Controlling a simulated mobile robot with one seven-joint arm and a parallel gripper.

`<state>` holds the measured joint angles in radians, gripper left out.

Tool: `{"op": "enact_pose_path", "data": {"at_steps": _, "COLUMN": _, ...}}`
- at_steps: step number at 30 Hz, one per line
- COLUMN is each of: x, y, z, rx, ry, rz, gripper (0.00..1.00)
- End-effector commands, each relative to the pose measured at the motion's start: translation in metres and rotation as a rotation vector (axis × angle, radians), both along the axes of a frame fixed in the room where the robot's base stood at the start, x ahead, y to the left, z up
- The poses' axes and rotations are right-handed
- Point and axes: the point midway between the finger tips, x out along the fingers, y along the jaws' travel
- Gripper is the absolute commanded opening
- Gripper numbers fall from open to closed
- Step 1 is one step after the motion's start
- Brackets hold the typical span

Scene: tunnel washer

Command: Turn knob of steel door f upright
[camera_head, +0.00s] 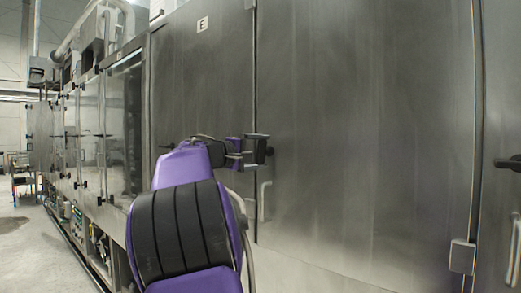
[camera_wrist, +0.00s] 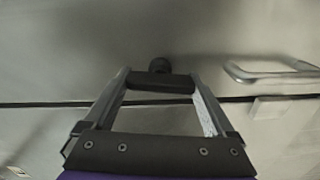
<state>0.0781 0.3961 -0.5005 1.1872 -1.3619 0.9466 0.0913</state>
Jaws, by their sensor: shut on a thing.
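The steel door (camera_head: 365,120) is the wide door to the right of the door marked E; I see no letter F on it. Its black knob (camera_wrist: 160,83) sits near its left edge, at the seam. In the wrist view the knob's bar runs crosswise, roughly parallel to the dark seam, with its round base (camera_wrist: 160,65) behind it. My gripper (camera_wrist: 159,86) is shut on the knob, one finger at each end of the bar. In the head view my gripper (camera_head: 260,150) is at the door's left edge and largely hides the knob.
A steel pull handle (camera_head: 264,201) is below the knob and also shows in the wrist view (camera_wrist: 270,73). The door marked E (camera_head: 203,80) is to the left. Another black knob (camera_head: 508,163) and a hinge (camera_head: 462,256) are at right. Open floor (camera_head: 30,250) lies far left.

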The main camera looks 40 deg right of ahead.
Motion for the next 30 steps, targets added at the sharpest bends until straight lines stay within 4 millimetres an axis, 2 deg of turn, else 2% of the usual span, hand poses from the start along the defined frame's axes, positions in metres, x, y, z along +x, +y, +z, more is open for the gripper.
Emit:
{"op": "enact_pose_path", "data": {"at_steps": 10, "x": 0.0005, "y": 0.0004, "z": 0.0007, "rx": -0.011, "ry": 0.127, "rz": 0.002, "gripper": 0.34}}
{"op": "enact_pose_path", "data": {"at_steps": 26, "x": 0.0006, "y": 0.0004, "z": 0.0001, "rx": -0.014, "ry": 0.147, "rz": 0.002, "gripper": 0.34}}
{"op": "enact_pose_path", "data": {"at_steps": 27, "x": 0.0006, "y": 0.0004, "z": 0.0000, "rx": -0.014, "ry": 0.147, "rz": 0.002, "gripper": 0.97}}
{"op": "enact_pose_path", "data": {"at_steps": 30, "x": 0.0005, "y": 0.0003, "z": 0.0000, "rx": -0.014, "ry": 0.146, "rz": 0.002, "gripper": 1.00}}
